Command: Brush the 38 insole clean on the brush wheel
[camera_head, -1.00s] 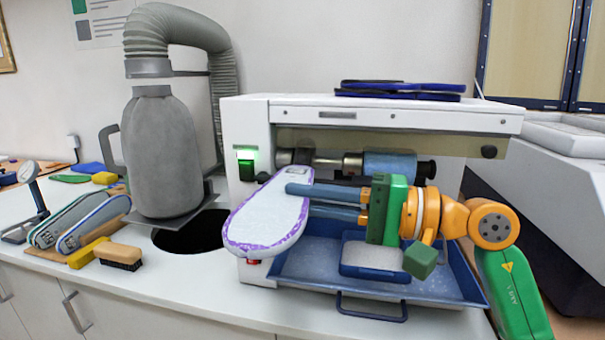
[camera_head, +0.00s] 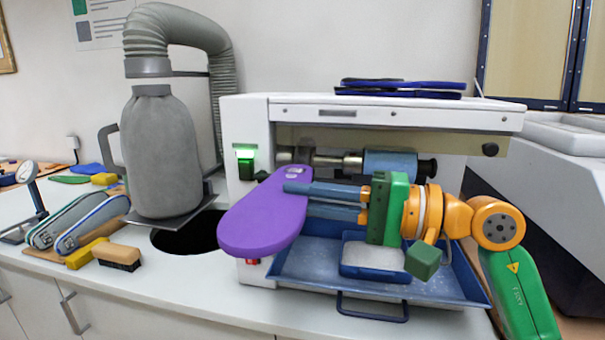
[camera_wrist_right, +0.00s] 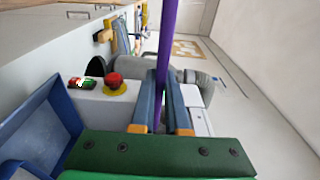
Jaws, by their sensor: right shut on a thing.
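The insole (camera_head: 262,215) shows a clean-looking purple face in the head view. It hangs in front of the left side of the white brush machine (camera_head: 395,114). My right gripper (camera_head: 300,201) is shut on the insole near its upper right end. In the right wrist view the insole (camera_wrist_right: 168,45) is a thin purple edge between the two blue fingers (camera_wrist_right: 161,110). The machine's shaft with a blue roller (camera_head: 390,164) is just behind and above the gripper. Whether the insole touches the wheel cannot be told. The size mark is unreadable. My left gripper is not in view.
A blue tray (camera_head: 452,285) sits below the gripper. A grey dust bag (camera_head: 162,150) with a hose stands left, by a dark round hole (camera_head: 188,238). Other insoles (camera_head: 92,226) and a brush (camera_head: 118,257) lie at left. The red button (camera_wrist_right: 114,80) is near the fingers.

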